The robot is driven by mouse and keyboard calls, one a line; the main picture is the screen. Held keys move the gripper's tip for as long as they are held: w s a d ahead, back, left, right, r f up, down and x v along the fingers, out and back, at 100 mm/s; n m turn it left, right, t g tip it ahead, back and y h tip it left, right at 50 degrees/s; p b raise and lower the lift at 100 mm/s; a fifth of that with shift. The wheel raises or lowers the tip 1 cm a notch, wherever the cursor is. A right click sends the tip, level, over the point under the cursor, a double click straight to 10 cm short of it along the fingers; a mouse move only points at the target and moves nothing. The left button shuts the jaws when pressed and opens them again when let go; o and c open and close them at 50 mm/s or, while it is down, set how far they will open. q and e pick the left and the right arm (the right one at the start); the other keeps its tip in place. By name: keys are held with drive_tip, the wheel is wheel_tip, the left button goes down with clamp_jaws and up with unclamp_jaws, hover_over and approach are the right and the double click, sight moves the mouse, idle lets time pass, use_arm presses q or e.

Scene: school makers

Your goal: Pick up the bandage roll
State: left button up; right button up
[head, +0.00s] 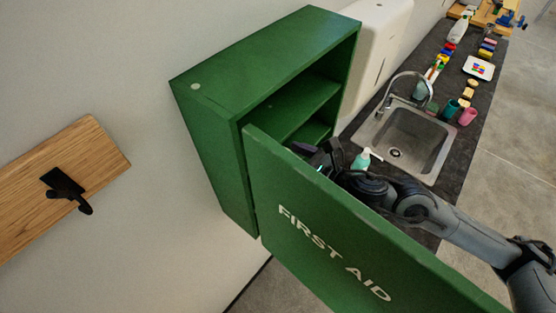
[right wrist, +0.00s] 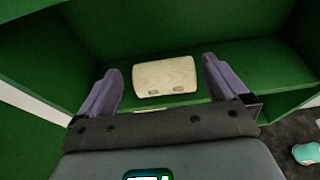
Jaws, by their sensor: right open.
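The bandage roll (right wrist: 164,76) is a cream-coloured roll with two small metal clips. It lies on a green shelf of the first aid cabinet (head: 215,100) in the right wrist view. In the head view it is hidden. My right gripper (right wrist: 160,85) is open, with one purple finger to each side of the roll in the picture; I cannot tell whether they touch it. In the head view the right gripper (head: 318,158) reaches behind the open cabinet door (head: 330,240), at the cabinet's opening. My left gripper is in neither view.
The open green door marked FIRST AID stands in front of my right arm. A sink (head: 405,140) and a soap bottle (head: 362,160) are on the dark counter to the right. A wooden board with a black hook (head: 66,188) is on the wall at left.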

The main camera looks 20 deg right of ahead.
drive_tip(key=p+x, duration=0.2)
drive_tip(key=x, duration=0.2)
drive_tip(key=shift+w+f, duration=0.1)
drive_tip(key=shift+w+a+f, duration=0.15)
drive_tip(key=shift+w+f, duration=0.1)
drive_tip(key=shift+w, duration=0.15)
drive_tip(key=shift+c, duration=0.3)
drive_tip(key=c, duration=0.8)
